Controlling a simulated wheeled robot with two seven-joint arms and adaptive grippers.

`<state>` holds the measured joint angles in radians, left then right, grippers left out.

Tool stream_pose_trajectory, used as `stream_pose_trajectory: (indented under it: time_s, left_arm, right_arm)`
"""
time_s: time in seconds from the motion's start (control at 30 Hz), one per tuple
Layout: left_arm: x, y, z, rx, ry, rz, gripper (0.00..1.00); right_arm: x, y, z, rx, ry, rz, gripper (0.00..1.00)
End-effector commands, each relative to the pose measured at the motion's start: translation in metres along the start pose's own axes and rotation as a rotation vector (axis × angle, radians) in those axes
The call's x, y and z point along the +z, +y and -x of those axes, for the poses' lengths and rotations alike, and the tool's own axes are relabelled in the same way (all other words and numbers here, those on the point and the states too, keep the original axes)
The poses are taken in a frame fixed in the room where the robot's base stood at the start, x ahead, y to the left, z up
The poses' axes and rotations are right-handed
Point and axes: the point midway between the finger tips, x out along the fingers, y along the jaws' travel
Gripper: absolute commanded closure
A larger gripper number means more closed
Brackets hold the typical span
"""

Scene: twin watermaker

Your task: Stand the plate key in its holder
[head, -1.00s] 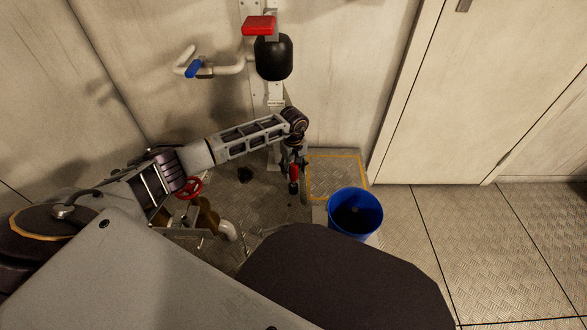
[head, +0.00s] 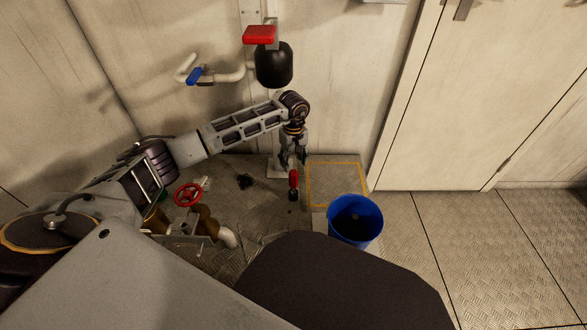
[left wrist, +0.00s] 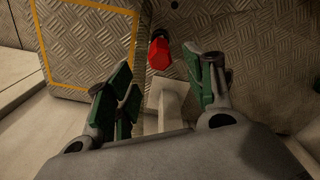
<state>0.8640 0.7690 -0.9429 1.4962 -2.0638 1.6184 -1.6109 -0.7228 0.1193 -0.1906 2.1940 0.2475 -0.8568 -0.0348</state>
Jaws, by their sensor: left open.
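The plate key, as I take it, has a red grip (head: 293,179) above a dark lower end in the head view. It appears upright over the floor plates, beside the yellow-outlined square. In the left wrist view its red grip (left wrist: 160,54) shows just beyond and between the fingertips, apart from them. My left gripper (head: 292,165) is open and empty, fingers pointing down just above the red grip. I cannot make out a separate holder; the key's dark end hides what is under it. My right gripper is not in view.
A blue bucket (head: 355,220) stands right of the key. A red handwheel (head: 188,194) and brass pipework are at left. A black cylinder (head: 273,65) and a blue-handled pipe (head: 194,76) are on the back wall. The floor at right is clear.

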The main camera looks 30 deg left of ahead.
Motion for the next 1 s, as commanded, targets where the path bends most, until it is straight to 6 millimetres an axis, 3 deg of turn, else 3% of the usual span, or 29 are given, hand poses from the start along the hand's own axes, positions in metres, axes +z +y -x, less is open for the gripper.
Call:
stream_pose_trajectory:
  time_s: [0.13,0.37,1.0]
  left_arm:
    - [-0.001,0.0,0.021,0.002,0.001,0.0,0.47]
    - [0.0,0.0,0.039,0.001,0.0,0.0,0.47]
    - [0.0,0.0,0.041,0.0,-0.001,0.0,0.47]
  right_arm:
    - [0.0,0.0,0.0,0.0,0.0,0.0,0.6]
    - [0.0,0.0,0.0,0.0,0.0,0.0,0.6]
    - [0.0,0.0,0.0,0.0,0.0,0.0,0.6]
